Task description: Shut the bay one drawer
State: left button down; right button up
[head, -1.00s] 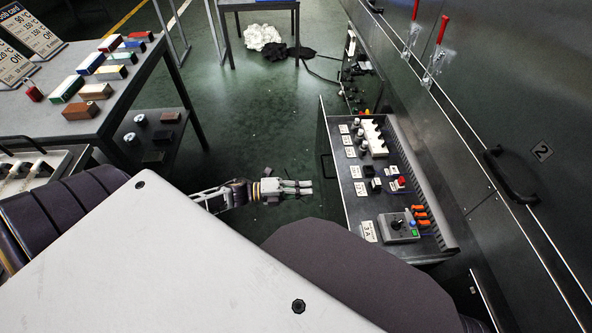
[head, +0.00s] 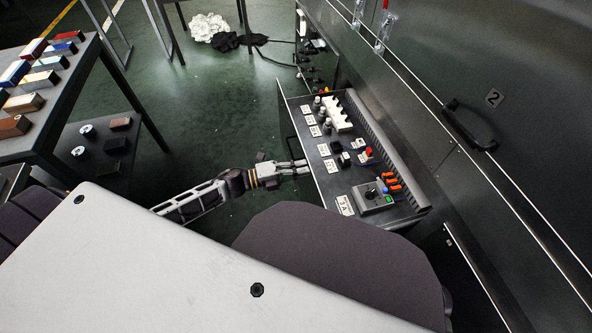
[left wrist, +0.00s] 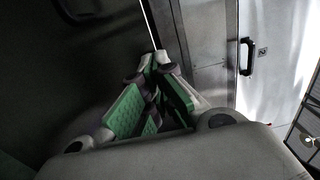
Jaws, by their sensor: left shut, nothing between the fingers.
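The drawer (head: 323,181) stands pulled out from the dark cabinet on the right in the head view. It holds labelled switches, a grey control box (head: 373,196) with a knob, and orange connectors. My left gripper (head: 306,167) is shut and empty, with its fingertips at the drawer's left-facing front. I cannot tell whether they touch it. In the left wrist view the shut green-padded fingers (left wrist: 158,62) point at a dark flat surface beside a light vertical panel. My right gripper is not in view.
A cabinet door with a black handle (head: 468,127) and a number 2 plate is at right. A table with coloured blocks (head: 41,80) stands at left. White and black cloth-like heaps (head: 208,27) lie on the floor at the back. Green floor between is clear.

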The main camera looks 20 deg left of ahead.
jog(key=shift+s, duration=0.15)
pick_arm(q)
jog(key=shift+w+d, duration=0.1)
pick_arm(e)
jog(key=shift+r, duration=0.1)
pick_arm(q)
jog(key=shift+w+d, duration=0.45)
jog(key=shift+d, duration=0.1)
jog(key=b+x, duration=0.2)
jog(key=x, duration=2.3)
jog(key=shift+w+d, duration=0.2)
jog(key=shift+d, duration=0.05)
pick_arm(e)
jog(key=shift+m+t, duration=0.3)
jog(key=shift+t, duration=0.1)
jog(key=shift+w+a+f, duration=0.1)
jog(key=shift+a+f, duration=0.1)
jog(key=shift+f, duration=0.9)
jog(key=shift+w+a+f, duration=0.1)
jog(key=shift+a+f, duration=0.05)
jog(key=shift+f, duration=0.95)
pick_arm(q)
jog(key=shift+a, duration=0.1)
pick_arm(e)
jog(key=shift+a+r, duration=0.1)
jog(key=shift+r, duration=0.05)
